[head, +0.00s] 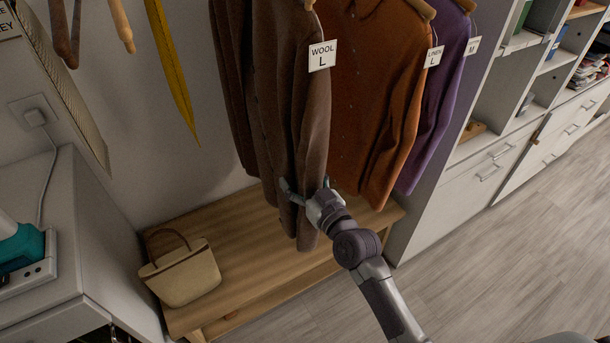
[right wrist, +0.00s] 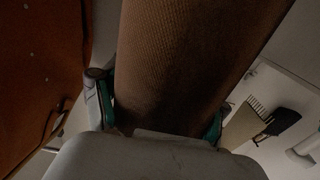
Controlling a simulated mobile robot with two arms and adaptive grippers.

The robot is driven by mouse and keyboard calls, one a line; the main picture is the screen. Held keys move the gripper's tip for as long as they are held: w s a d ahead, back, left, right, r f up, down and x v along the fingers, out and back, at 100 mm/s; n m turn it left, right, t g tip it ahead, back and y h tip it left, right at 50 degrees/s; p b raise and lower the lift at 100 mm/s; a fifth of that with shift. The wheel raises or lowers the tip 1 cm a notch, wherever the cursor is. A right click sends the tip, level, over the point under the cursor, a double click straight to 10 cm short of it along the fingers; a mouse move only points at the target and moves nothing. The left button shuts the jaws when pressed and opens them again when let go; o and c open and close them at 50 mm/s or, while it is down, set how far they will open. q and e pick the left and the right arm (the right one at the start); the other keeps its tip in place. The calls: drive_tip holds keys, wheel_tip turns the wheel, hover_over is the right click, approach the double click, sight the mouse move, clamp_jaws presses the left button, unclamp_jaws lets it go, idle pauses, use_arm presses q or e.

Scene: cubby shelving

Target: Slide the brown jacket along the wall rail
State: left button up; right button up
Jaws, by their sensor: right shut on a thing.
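The brown jacket (head: 290,100) hangs in the middle of the head view with a "WOOL L" tag on it. Its hanger and the rail are above the picture's top edge, apart from a bit of hanger. My right gripper (head: 305,190) is shut on the brown jacket's lower sleeve. In the right wrist view the brown sleeve (right wrist: 185,60) fills the middle, between the two fingers of the right gripper (right wrist: 160,115). My left gripper is not in view.
An orange-brown shirt (head: 375,90) and a purple garment (head: 440,95) hang just right of the jacket. A wooden bench (head: 250,240) with a beige bag (head: 180,275) stands below. White shelving (head: 470,190) stands at right, a grey cabinet (head: 50,240) at left. Wall left of the jacket is mostly bare.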

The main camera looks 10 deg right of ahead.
drive_tip(key=o, duration=1.8)
